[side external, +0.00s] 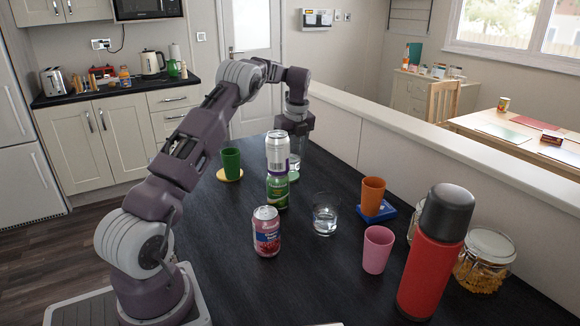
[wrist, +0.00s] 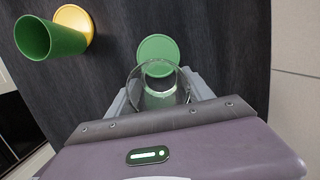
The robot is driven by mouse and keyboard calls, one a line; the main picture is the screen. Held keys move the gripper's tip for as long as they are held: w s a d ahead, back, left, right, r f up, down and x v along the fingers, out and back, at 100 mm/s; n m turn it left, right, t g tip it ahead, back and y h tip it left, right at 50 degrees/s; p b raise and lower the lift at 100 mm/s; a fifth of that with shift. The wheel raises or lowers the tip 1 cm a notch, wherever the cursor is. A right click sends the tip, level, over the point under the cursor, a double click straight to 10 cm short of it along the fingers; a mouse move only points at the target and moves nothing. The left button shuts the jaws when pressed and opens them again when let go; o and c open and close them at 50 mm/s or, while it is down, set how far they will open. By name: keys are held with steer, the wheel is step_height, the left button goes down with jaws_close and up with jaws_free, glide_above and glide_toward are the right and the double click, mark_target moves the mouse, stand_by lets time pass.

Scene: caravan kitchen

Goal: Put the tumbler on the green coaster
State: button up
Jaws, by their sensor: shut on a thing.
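My gripper (wrist: 158,92) is shut on a clear glass tumbler (wrist: 142,76), which is held upright or nearly so. In the wrist view the green coaster (wrist: 158,47) lies just beyond the tumbler, and the tumbler's rim overlaps its near edge. In the side view my gripper (side external: 296,128) is behind the stacked cans, with the tumbler (side external: 299,152) below it. The green coaster (side external: 294,176) shows only in part there, behind the cans. I cannot tell the exact gap between tumbler and coaster.
A green cup (side external: 231,163) stands on a yellow coaster (side external: 221,176) to the left. Stacked cans (side external: 278,185), a pink-red can (side external: 266,235), another glass (side external: 326,216), orange (side external: 372,195) and pink cups (side external: 377,249), a red flask (side external: 432,265) and jars stand nearer or right.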

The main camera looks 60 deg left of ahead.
mark_target(291, 163)
steer(key=shift+f, duration=1.95)
steer(key=shift+f, duration=0.15)
steer(key=o, duration=1.8)
steer(key=shift+c, duration=0.2)
step_height(291, 163, up, 12)
steer(key=d, duration=0.2)
steer(key=shift+d, duration=0.15)
